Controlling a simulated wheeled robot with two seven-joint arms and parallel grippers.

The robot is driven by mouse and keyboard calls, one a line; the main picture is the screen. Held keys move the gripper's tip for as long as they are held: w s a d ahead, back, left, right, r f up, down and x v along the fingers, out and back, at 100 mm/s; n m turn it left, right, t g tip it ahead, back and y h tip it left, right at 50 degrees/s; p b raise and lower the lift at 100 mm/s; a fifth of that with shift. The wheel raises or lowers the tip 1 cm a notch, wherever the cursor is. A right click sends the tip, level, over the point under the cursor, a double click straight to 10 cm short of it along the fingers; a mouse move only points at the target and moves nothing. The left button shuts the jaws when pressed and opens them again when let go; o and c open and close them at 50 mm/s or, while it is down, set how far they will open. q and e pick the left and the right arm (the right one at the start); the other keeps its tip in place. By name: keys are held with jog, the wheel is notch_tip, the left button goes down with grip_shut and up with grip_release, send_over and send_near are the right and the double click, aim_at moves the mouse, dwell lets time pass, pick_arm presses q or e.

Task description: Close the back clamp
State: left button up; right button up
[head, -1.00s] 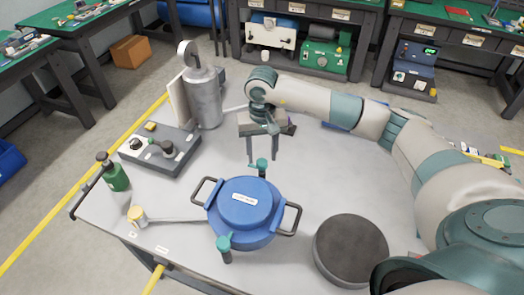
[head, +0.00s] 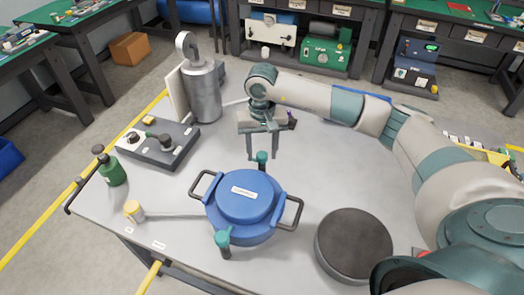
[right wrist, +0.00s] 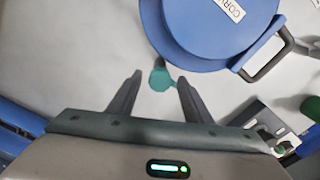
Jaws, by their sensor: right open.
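A blue lidded round vessel (head: 243,200) with two dark side handles sits on the table. The back clamp (head: 262,159), with a teal top, stands at the vessel's far edge. A similar front clamp (head: 223,241) stands at its near edge. My right gripper (head: 263,157) points down at the back clamp, open, with one finger on each side of it. In the right wrist view the back clamp's teal top (right wrist: 160,76) lies between the fingertips (right wrist: 160,80), with gaps on both sides. I cannot tell whether the fingers touch it. My left gripper is not in view.
A dark round disc (head: 353,240) lies right of the vessel. A grey control box (head: 160,145), a green bottle (head: 112,170) and a yellow-topped piece (head: 133,211) are on the left. A metal cylinder (head: 204,93) stands behind. The table (head: 325,180) is clear right of the gripper.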

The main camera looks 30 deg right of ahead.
jog(key=m+b, duration=0.1)
jog(key=m, duration=0.3)
jog(key=shift+m, duration=0.4)
jog(key=m, duration=0.2)
jog(key=shift+d+f+m+b, duration=0.15)
jog(key=shift+d+m+b, duration=0.05)
jog(key=shift+m+b, duration=0.1)
